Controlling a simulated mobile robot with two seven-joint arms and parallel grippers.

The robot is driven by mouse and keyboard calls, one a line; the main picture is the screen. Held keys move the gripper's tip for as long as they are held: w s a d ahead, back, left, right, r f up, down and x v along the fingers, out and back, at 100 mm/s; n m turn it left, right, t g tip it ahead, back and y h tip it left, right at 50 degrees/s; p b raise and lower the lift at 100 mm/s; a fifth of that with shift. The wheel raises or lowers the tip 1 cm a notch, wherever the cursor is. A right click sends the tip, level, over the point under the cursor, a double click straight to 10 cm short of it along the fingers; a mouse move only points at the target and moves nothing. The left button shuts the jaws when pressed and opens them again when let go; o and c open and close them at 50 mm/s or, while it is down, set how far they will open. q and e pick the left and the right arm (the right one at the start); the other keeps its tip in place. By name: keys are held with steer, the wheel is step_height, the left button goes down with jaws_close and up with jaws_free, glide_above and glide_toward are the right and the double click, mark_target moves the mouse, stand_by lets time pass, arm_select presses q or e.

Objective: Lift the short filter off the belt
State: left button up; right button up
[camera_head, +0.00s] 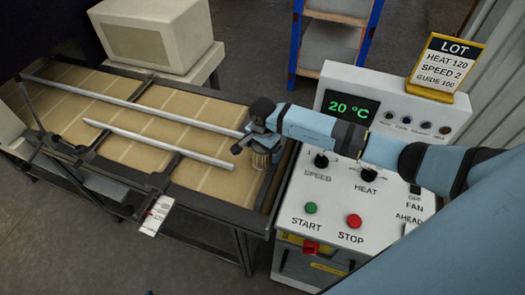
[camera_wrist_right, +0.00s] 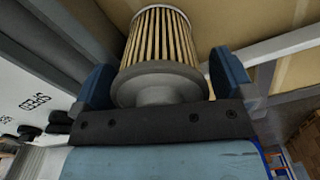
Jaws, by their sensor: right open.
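The short filter (camera_head: 261,160) is a pleated tan cartridge with a grey end cap. It is at the right end of the belt (camera_head: 120,133), partly hidden under my right gripper (camera_head: 255,148). In the right wrist view the filter (camera_wrist_right: 160,45) lies between the two blue fingers of the right gripper (camera_wrist_right: 165,78). The fingers are spread, one on each side, with a small gap visible beside the cap. My left gripper is not in view.
Two metal guide rails (camera_head: 160,145) run along the belt. The control panel (camera_head: 330,190) with knobs and START and STOP buttons stands right of the belt, under my right arm. A lot sign (camera_head: 447,65) stands on it. A beige box (camera_head: 150,35) is behind the belt.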

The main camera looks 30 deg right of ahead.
steer(key=c, duration=0.9)
steer(key=shift+r, duration=0.15)
